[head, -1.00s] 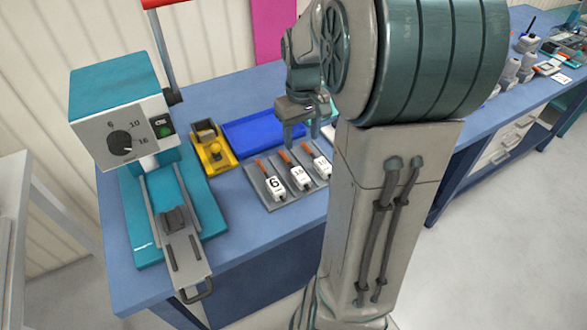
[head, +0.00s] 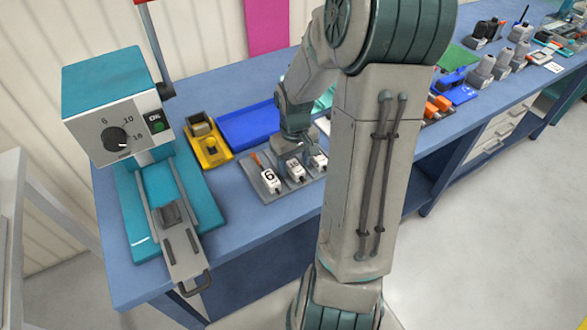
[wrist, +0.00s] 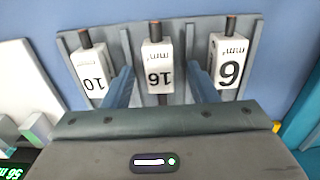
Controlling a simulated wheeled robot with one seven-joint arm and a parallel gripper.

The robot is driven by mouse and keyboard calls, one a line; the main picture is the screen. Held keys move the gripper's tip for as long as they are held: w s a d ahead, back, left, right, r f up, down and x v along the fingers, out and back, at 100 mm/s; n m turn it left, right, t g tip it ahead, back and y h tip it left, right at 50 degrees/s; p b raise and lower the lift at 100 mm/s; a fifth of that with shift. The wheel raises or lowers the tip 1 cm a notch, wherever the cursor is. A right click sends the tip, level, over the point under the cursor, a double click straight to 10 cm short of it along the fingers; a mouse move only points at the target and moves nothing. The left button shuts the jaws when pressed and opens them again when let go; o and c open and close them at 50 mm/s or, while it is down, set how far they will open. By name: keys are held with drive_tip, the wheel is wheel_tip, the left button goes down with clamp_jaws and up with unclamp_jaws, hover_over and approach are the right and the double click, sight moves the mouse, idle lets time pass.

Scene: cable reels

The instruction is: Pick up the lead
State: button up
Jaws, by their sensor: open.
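Three leads with white number blocks and dark, orange-tipped ends lie side by side on a grey tray (wrist: 260,45). In the wrist view the "10" block (wrist: 93,70) is at left, the "16" block (wrist: 157,65) in the middle and the "6" block (wrist: 229,62) at right. My gripper (wrist: 160,85) is open, with one finger on each side of the "16" block. I cannot tell whether the fingers touch it. In the head view my gripper (head: 294,145) is low over the tray, and the "6" block (head: 270,180) shows at its left.
A teal press machine (head: 115,100) with a lever stands at left. A yellow fixture (head: 208,145) and a blue bin (head: 250,127) sit behind the tray. Several tools and parts crowd the bench's right end. The blue bench top (head: 240,210) is clear in front of the tray.

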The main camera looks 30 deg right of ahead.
clamp_jaws()
